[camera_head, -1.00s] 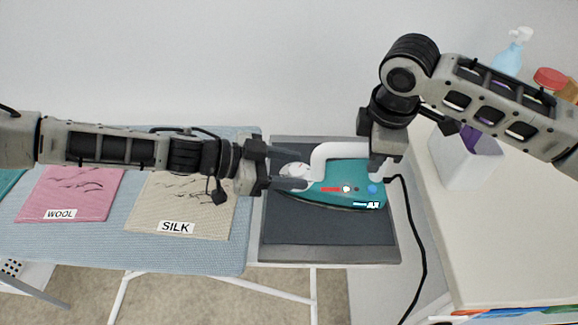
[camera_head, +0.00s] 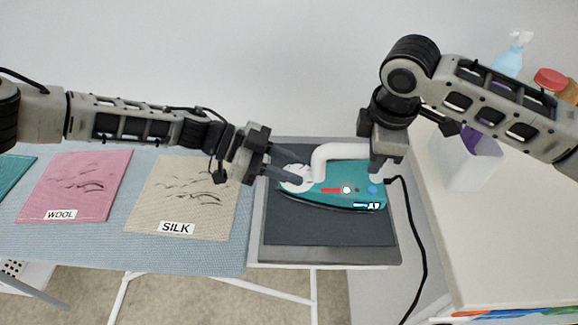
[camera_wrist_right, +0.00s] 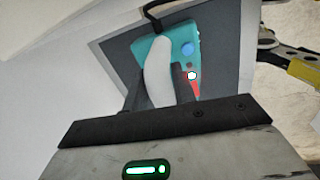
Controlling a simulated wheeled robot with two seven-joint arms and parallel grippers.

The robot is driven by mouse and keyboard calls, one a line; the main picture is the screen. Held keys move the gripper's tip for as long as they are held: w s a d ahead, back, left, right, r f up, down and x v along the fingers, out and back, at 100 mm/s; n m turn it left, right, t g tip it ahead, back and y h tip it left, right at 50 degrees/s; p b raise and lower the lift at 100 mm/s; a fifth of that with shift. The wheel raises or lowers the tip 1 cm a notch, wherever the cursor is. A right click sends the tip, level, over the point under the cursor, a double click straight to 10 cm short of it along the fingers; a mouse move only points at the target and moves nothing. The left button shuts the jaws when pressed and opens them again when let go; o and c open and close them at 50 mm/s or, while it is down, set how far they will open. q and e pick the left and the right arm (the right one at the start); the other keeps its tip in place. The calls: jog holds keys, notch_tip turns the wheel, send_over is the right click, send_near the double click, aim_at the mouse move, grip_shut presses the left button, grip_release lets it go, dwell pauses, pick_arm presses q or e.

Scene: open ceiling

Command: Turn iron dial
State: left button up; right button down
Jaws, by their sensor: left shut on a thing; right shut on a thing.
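The iron, with a teal body (camera_head: 345,198) and white handle (camera_head: 335,153), rests on a dark pad with its tip to the left. It also shows in the right wrist view, with its handle (camera_wrist_right: 157,75) and teal body (camera_wrist_right: 150,48). Its round white dial (camera_head: 296,182) is near the tip end. My left gripper (camera_head: 299,171) reaches in from the left and is shut on the dial, partly covering it. My right gripper (camera_head: 376,165) is shut on the handle's right end; its fingers (camera_wrist_right: 158,88) flank the handle in the wrist view.
An ironing board (camera_head: 130,250) bears pink WOOL (camera_head: 85,180) and beige SILK (camera_head: 185,190) cloths, with a teal cloth at far left. The iron's black cord (camera_head: 420,240) hangs at right. A counter (camera_head: 490,240) stands right, with a white container (camera_head: 462,165) and bottles.

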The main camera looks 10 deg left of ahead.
pick_arm(q)
jog(key=shift+w+d+m+g, duration=0.1)
jog(key=shift+w+m+g, duration=0.05)
jog(key=shift+m+g, duration=1.1)
jog(key=shift+g+y, duration=0.3)
jog(key=shift+g, duration=0.05)
jog(key=o, duration=1)
jog(key=v, duration=1.2)
